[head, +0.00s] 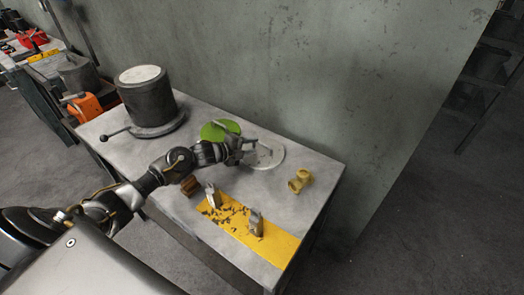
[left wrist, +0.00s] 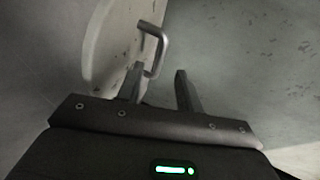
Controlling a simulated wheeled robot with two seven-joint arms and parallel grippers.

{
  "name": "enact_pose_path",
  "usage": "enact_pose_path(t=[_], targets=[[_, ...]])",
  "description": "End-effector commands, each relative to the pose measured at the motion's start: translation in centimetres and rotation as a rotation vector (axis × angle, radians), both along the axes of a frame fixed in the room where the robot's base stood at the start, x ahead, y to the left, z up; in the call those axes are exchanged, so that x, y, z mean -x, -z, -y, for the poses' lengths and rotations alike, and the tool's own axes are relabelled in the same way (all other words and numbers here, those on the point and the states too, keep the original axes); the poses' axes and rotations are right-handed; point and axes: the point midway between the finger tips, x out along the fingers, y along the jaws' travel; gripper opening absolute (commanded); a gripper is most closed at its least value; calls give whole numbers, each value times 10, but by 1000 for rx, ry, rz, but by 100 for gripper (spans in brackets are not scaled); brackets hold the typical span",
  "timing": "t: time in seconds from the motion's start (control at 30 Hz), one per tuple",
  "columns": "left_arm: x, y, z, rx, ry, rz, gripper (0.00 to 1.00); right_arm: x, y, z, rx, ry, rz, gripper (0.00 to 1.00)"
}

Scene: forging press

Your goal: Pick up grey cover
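The grey cover (head: 270,155) is a pale, flat disc lying near the back edge of the metal table, partly hidden by my left gripper (head: 250,148). In the left wrist view, the cover (left wrist: 100,45) shows as a pale rounded edge with a U-shaped metal handle (left wrist: 164,45) standing out from it. My left gripper (left wrist: 160,80) is open. The handle is just ahead of its two fingers, its lower end appearing between them and closer to the left finger. Whether they touch cannot be told.
A green disc (head: 217,129) lies left of the cover. A dark cylinder with a pale top (head: 148,98) stands at the table's back left. A brass fitting (head: 299,181) is to the right. A yellow strip (head: 270,245) carries metal pieces and dark bits. A wall stands behind.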

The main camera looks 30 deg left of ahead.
Motion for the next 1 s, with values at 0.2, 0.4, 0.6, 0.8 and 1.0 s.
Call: enact_pose_path(t=[0.2,0.4,0.6,0.8,1.0], targets=[[-23,9,11,2,-2,0,36,2,-11,0,-1,0,-2,53],[-27,12,14,-1,0,0,36,2,-12,0,0,0,-2,53],[-27,12,13,-1,-1,0,27,2,-11,2,2,0,-3,53],[-27,12,13,0,-1,0,1,2,-11,4,5,-1,-3,53],[-27,12,13,0,-1,0,0,3,-11,5,6,0,-4,53]])
